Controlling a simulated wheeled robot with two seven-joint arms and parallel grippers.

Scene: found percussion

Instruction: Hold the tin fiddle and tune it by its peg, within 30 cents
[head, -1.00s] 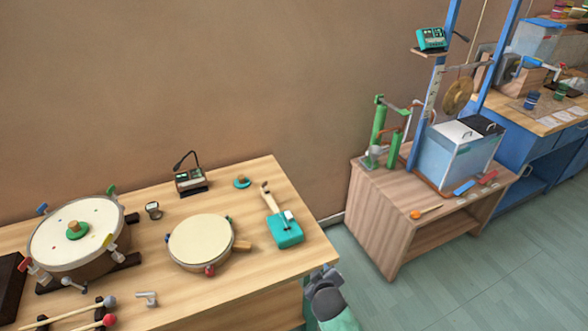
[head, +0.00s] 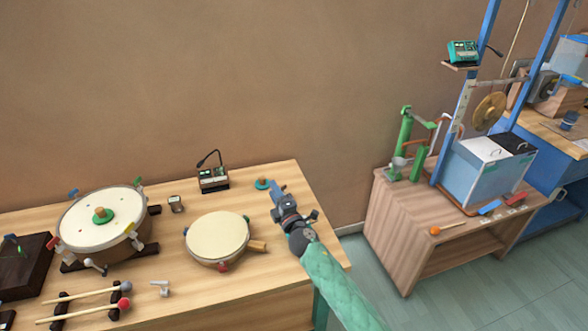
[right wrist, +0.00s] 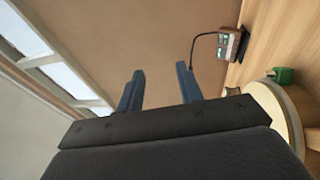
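My right gripper (head: 277,188) is above the right part of the wooden table. Its two blue fingers (right wrist: 158,88) stand apart in the right wrist view, with nothing between them. The tin fiddle is not visible now; my right gripper and forearm cover the place where its teal tin body and neck showed earlier. Its peg cannot be made out. A small dark meter box with a gooseneck (head: 213,178) stands at the table's back edge and also shows in the right wrist view (right wrist: 232,43). My left gripper is not in view.
A round drum (head: 216,238) with a wooden handle lies left of my right arm. A teal disc (head: 263,184) lies close to the gripper. A larger drum (head: 100,222) and mallets (head: 85,292) are further left. A second bench (head: 400,225) stands right, across a floor gap.

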